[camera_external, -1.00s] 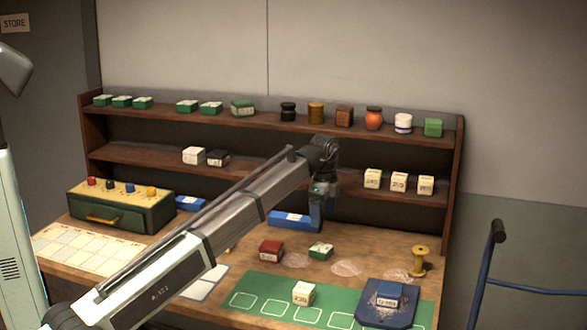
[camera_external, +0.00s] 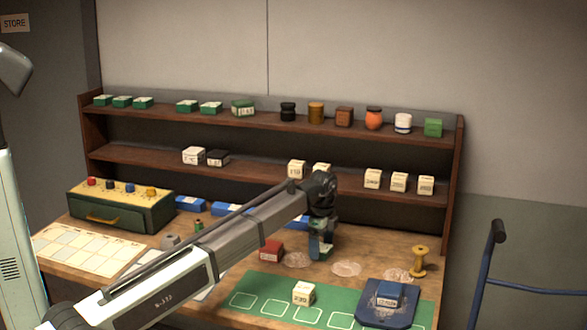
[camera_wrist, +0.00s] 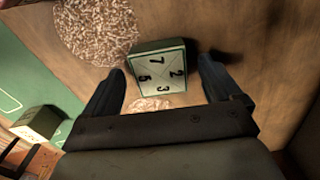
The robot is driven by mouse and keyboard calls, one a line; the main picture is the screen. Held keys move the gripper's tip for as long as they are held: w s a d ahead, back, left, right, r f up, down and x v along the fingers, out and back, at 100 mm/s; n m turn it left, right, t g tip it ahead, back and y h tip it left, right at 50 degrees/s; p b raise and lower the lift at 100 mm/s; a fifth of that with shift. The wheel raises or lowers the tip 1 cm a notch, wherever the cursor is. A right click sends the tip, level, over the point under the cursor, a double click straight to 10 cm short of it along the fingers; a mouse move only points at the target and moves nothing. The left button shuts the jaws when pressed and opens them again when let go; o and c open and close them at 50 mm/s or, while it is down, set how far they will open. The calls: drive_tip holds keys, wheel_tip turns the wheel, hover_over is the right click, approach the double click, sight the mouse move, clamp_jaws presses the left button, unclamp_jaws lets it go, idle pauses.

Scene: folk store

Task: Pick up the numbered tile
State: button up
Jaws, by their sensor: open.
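The numbered tile (camera_wrist: 158,66) is a small green block with a pale top bearing the figures 7, 2, 5 and 3. In the wrist view it lies on the wooden bench between the two fingers of my gripper (camera_wrist: 160,78), slightly turned. My gripper is open, with a finger on each side and a visible gap to the tile. In the outside view my gripper (camera_external: 321,243) points down right over the tile (camera_external: 318,253), which is partly hidden by the fingers. Whether the fingertips are beside it or still above it is hard to tell.
A red box (camera_external: 270,250) stands close on the left. Pale grain patches (camera_external: 346,269) lie near. A green mat (camera_external: 255,283) holds a cream block (camera_external: 303,292). A blue scale (camera_external: 375,312) and a wooden spool (camera_external: 420,261) are to the right. Shelves (camera_external: 270,166) rise behind.

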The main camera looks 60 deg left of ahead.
drive_tip(key=shift+f, duration=0.5)
drive_tip(key=c, duration=1.2)
